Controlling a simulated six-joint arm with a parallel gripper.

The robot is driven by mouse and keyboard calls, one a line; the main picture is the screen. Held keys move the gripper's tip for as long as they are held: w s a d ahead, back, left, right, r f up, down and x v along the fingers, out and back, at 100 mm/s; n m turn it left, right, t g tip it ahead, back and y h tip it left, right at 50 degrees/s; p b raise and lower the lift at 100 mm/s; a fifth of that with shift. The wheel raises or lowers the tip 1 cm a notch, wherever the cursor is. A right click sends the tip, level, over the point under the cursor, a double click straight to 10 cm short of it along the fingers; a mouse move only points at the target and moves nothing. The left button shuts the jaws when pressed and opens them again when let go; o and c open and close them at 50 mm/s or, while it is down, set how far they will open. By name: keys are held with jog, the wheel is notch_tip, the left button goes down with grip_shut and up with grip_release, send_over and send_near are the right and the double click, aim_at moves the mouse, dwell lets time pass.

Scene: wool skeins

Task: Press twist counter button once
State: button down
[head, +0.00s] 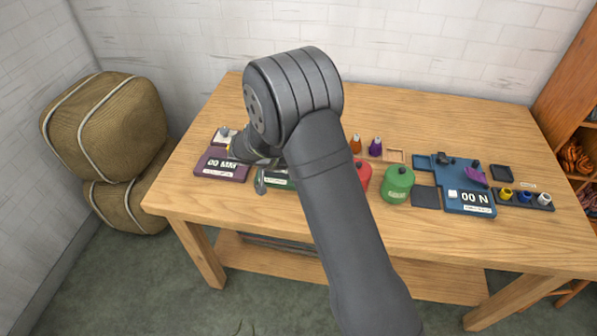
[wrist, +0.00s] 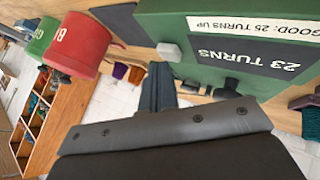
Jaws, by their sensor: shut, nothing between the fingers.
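A purple device (head: 220,166) reading 00 MM stands left of the counter. Right of my arm are a red container (head: 364,170), a green container (head: 398,182) and a blue device (head: 463,199) reading 00 N. The table's back is clear.

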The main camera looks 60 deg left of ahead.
jog(key=shift+f, duration=0.4)
jog(key=shift+r, duration=0.1)
dwell(0.5)
jog(key=shift+r, duration=0.8)
jog(key=shift+r, duration=2.5)
notch_tip(320, 180, up, 4)
jog(key=shift+f, duration=0.1)
